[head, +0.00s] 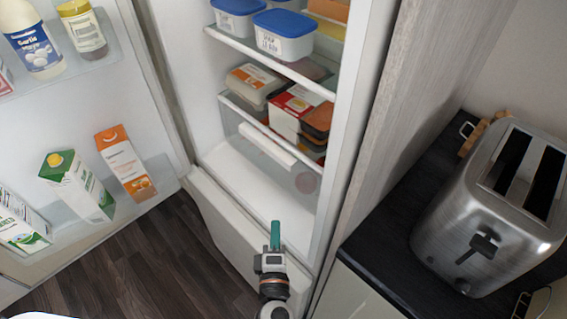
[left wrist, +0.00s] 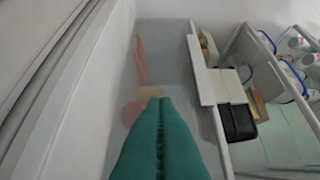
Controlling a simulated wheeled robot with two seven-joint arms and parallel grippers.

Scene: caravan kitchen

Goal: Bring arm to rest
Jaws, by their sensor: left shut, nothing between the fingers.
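My left gripper (head: 275,236) is at the bottom centre of the head view, in front of the open fridge (head: 262,200). Its teal fingers point toward the fridge's lower part. In the left wrist view the two teal fingers (left wrist: 160,110) lie together, with nothing between them. Past them are the fridge's white inner wall (left wrist: 95,90) and a shelf with packages at the right. My right gripper is in neither view.
The open fridge door (head: 60,110) at the left holds cartons (head: 78,185) and jars. Blue-lidded boxes (head: 284,36) and packages stand on the fridge shelves. A toaster (head: 490,210) stands on the dark counter (head: 385,245) at the right. Wooden floor (head: 150,260) shows below.

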